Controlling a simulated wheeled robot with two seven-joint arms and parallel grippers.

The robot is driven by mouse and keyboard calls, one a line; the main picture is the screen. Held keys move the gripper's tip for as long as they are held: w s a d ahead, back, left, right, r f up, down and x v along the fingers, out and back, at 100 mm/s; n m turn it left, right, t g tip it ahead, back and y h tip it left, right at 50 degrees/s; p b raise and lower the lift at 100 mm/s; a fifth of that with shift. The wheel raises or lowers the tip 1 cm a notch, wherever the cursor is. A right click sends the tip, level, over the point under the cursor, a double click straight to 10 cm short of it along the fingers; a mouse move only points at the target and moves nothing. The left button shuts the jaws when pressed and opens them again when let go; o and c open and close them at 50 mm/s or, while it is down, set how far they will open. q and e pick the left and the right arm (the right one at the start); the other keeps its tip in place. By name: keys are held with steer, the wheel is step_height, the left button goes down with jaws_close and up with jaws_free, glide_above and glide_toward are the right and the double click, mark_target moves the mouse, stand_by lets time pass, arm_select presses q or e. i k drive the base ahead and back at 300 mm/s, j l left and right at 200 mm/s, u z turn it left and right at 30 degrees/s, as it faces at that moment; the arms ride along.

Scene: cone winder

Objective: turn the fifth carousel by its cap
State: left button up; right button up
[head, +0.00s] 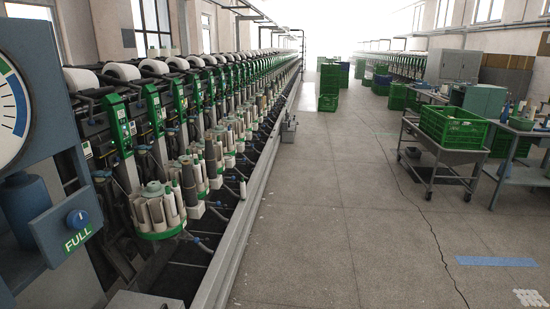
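A row of carousels runs along the winder on the left and recedes into the distance. The nearest carousel (158,215) has a green base ring, several pale upright bobbins and a round green cap (154,188) on top. A second carousel (191,183) stands just behind it, partly overlapped by tall bobbins. Farther carousels (214,158) look small and overlap each other, so I cannot tell clearly which one is the fifth. Neither of my grippers is in view.
A blue gauge post (30,150) with a FULL box (68,228) stands close at left. A long metal rail (240,225) edges the machine. The grey aisle (330,200) is clear. A cart (440,155) with a green crate (453,126) stands right; more green crates (328,85) stand farther back.

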mark_target(238, 126)
steer(key=i+l+z, duration=0.1)
steer(key=i+z, duration=0.15)
steer(key=i, duration=4.75)
steer(key=i+u, duration=0.35)
steer(key=i, duration=0.25)
steer(key=i+l+u, duration=0.25)
steer(key=i+u, duration=0.15)
steer(key=i, duration=0.2)
